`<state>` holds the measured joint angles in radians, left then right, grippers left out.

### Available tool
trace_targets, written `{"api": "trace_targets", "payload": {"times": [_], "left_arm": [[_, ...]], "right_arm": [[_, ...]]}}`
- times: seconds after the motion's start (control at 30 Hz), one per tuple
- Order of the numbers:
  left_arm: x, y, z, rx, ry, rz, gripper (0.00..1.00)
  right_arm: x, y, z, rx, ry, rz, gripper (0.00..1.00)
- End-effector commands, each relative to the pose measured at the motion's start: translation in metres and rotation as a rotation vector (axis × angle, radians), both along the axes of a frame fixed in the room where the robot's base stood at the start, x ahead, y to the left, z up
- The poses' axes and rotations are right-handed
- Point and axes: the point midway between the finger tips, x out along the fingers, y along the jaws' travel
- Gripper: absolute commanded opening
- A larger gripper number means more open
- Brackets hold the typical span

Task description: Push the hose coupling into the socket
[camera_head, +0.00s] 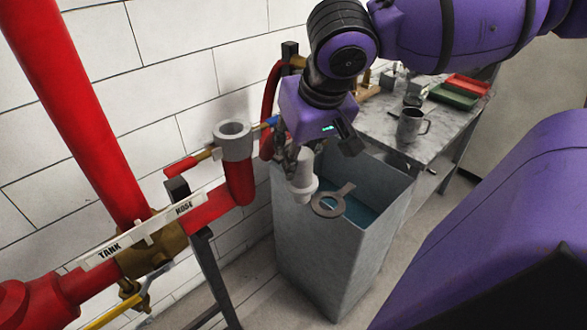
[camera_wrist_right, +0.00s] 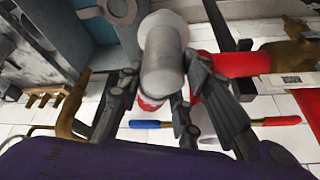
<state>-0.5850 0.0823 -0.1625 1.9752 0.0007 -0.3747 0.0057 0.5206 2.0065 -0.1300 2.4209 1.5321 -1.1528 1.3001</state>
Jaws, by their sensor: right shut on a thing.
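The hose coupling (camera_head: 306,172) is a pale grey-white stepped cylinder with a wider flange at its lower end. My right gripper (camera_head: 296,172) is shut on it and holds it over the near left rim of the grey tank. In the right wrist view the coupling (camera_wrist_right: 163,68) sits between the two dark fingers, its flange toward the top. The socket (camera_head: 234,140) is a grey, open-topped ring on the upturned red pipe, left of the coupling and apart from it. My left gripper is out of view.
The grey tank (camera_head: 315,262) holds blue water. A flat ring-shaped spanner (camera_head: 332,200) shows at its rim. A red pipe with a labelled brass valve (camera_head: 152,250) stands at left. A table behind carries a metal mug (camera_head: 411,124) and a green tray (camera_head: 453,95).

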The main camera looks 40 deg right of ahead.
Motion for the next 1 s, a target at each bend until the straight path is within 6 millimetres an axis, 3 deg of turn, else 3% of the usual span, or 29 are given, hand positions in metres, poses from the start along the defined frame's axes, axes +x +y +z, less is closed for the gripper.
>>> {"api": "trace_targets", "payload": {"times": [0.3,1.0], "left_arm": [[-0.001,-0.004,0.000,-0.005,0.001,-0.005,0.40],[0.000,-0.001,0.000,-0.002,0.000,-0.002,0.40]], "right_arm": [[0.000,-0.001,0.032,-0.001,-0.010,-0.012,0.00],[-0.004,0.002,0.057,0.008,-0.007,-0.018,0.00]]}}
